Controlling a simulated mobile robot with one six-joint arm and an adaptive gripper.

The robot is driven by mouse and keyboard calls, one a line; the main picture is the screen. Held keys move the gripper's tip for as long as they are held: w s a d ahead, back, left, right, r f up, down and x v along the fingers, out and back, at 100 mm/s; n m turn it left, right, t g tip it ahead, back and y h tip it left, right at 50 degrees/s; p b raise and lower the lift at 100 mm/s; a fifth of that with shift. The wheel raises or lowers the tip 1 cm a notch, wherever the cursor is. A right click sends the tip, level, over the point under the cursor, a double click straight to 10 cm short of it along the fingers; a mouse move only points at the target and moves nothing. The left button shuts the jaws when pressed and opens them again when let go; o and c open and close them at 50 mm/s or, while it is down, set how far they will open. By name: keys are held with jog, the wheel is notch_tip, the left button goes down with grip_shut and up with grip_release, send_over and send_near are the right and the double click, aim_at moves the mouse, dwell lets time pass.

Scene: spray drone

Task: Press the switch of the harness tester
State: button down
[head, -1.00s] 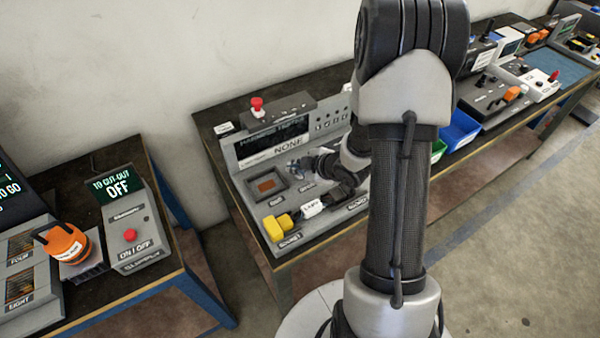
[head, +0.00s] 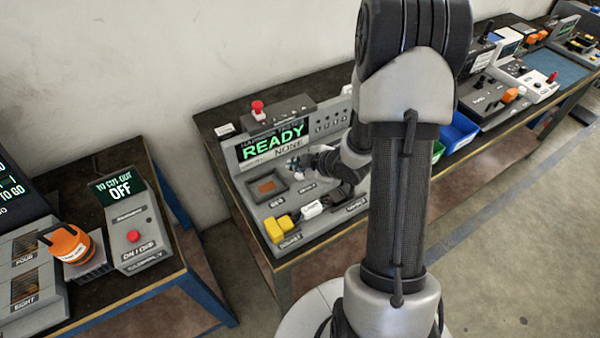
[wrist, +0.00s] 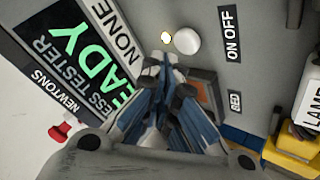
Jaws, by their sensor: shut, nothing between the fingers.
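The harness tester (head: 262,185) is a grey console on the middle bench. Its display (head: 273,138) shows READY in lit green, with NONE on a plate below. In the head view my gripper (head: 297,165) is over the console, and the switch is not distinguishable there.
A yellow block (head: 280,229) and a white LAMP-labelled part (head: 312,209) stand at the console's front. A red knob (head: 257,107) stands at the console's back. Blue bin (head: 460,130) to the right.

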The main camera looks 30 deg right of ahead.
notch_tip(320, 180, up, 5)
jog(key=p, duration=0.4)
jog(key=shift+r, duration=0.1)
notch_tip(320, 180, up, 7)
jog(key=m+h, duration=0.2)
jog(key=h, duration=0.1)
send_over(298, 176)
jog(key=d, duration=0.1)
jog(key=s+a+r+m+g+h+b, duration=0.2)
jog(key=s+r+m, duration=0.3)
jog(key=r, duration=0.4)
jog(key=s+a+r+m+g+y, duration=0.1)
jog(key=s+a+r+m, duration=0.1)
jog(key=s+a, duration=0.4)
jog(key=s+a+r+m+g+y, duration=0.1)
jog(key=s+a, duration=0.5)
jog(key=s, duration=0.8)
notch_tip(298, 176, up, 2)
jog(key=shift+s+a+r+m+y+b, duration=0.1)
jog(key=shift+s+a+m+y+b, duration=0.25)
jog(key=shift+m, duration=0.55)
